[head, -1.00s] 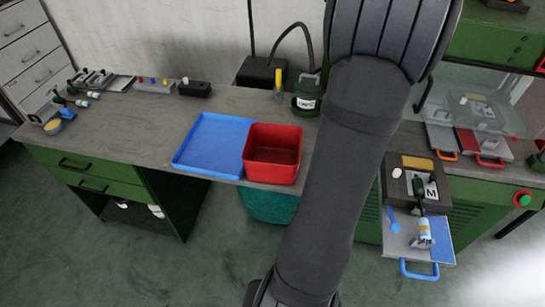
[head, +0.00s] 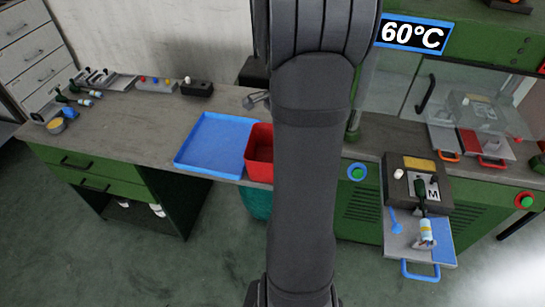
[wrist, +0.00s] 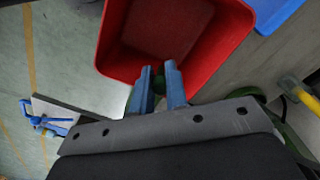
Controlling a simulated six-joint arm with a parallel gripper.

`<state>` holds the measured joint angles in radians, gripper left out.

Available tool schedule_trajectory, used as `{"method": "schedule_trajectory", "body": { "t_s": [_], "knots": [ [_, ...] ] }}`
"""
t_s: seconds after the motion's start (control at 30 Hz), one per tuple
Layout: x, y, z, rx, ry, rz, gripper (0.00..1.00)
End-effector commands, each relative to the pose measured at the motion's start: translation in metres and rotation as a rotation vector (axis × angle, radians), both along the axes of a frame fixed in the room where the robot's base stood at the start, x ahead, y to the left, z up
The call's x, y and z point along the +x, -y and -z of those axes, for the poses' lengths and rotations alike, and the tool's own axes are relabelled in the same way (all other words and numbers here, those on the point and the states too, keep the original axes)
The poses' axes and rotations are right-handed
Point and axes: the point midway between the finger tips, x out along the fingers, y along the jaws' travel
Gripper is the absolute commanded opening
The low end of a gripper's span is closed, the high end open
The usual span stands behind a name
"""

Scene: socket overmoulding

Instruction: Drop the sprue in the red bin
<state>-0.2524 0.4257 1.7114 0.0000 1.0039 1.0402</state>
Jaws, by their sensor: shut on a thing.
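The red bin (head: 259,152) stands at the front edge of the bench, beside the blue tray, partly hidden behind my arm in the head view. In the wrist view the red bin (wrist: 128,50) lies just beyond my fingertips, its open inside facing me. My gripper (wrist: 159,82) has two blue fingers over the bin's near rim. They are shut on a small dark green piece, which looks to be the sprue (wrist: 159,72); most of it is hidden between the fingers. In the head view my arm hides the fingers and the held piece.
The blue tray (head: 208,140) left of the bin is empty. A mould block (head: 404,182) and a pulled-out drawer with a blue handle (head: 421,270) stand at the right. Tools lie at the bench's far left. A yellow-handled tool (wrist: 298,92) is right of the bin in the wrist view.

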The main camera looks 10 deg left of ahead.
Motion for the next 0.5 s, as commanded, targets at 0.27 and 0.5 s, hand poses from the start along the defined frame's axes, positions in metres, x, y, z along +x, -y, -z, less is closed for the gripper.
{"method": "schedule_trajectory", "body": {
  "t_s": [0.27,0.5],
  "knots": [
    [0.0,0.001,0.033,-0.001,-0.002,0.0,0.0],
    [0.0,0.001,0.044,0.0,-0.001,-0.001,0.0]
  ]
}}
